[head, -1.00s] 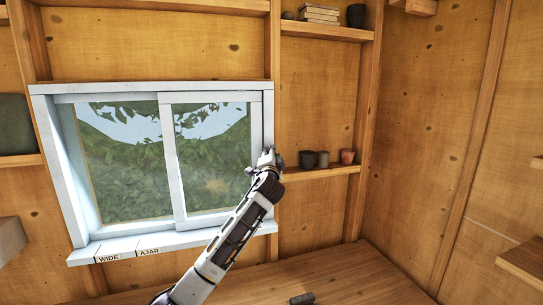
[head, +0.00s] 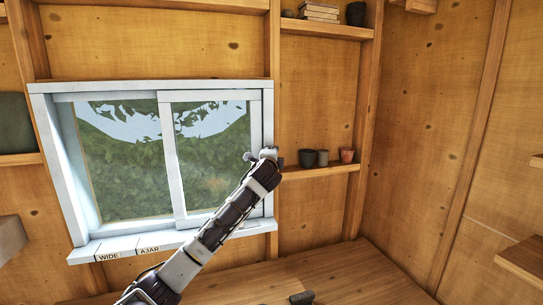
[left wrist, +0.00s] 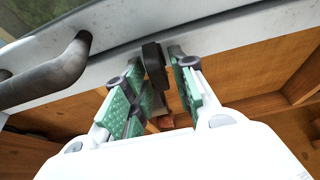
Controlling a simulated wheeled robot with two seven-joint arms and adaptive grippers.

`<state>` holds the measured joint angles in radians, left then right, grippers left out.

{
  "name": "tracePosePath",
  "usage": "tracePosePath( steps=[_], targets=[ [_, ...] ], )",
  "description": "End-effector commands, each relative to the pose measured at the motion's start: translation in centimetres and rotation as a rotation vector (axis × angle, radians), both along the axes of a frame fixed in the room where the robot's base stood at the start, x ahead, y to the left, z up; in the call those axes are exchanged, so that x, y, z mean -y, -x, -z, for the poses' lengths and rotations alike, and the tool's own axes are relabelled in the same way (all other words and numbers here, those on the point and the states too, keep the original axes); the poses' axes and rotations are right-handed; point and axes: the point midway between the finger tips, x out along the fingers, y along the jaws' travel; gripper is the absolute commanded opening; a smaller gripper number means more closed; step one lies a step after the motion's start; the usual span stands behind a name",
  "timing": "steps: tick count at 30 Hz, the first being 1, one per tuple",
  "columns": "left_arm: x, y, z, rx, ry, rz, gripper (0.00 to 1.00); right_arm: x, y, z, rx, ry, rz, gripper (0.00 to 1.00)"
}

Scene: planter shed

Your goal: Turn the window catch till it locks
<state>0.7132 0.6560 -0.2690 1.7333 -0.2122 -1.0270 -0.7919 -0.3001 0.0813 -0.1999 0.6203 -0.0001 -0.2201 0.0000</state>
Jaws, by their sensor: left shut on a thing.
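The window (head: 165,155) has a white frame and a sliding right-hand pane, which stands at the right jamb. My left gripper (head: 266,154) is at the right side of that pane, at about mid-height. In the left wrist view, its green-padded fingers (left wrist: 160,85) are on either side of a dark upright lever, the window catch (left wrist: 152,57), and are shut on it. A grey curved handle (left wrist: 48,78) on the white frame is left of the fingers. In the head view the gripper hides the catch. My right gripper is not in view.
The sill (head: 175,241) below carries labels reading WIDE and AJAR. A shelf (head: 325,170) right of the gripper holds dark pots (head: 308,158) and a terracotta pot (head: 347,155). A small dark thing (head: 301,298) at the bottom edge is unclear.

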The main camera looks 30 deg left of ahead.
Motion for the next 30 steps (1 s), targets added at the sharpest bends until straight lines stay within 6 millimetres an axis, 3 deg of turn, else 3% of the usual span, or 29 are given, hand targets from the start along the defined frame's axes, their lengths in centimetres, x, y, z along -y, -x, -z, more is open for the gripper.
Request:
tracePosePath(
  steps=[10,11,12,30],
  targets=[
    [0.06,-0.04,0.17,-0.004,0.000,0.001,0.03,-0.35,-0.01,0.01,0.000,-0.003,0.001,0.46],
    [0.06,-0.04,0.17,-0.004,0.000,0.001,0.30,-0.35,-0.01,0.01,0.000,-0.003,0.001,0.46],
    [0.06,-0.04,0.16,-0.004,0.000,0.001,0.34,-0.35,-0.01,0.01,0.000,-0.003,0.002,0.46],
    [0.39,0.75,0.00,0.000,-0.001,0.000,0.34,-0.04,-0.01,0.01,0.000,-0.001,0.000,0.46]
  ],
)
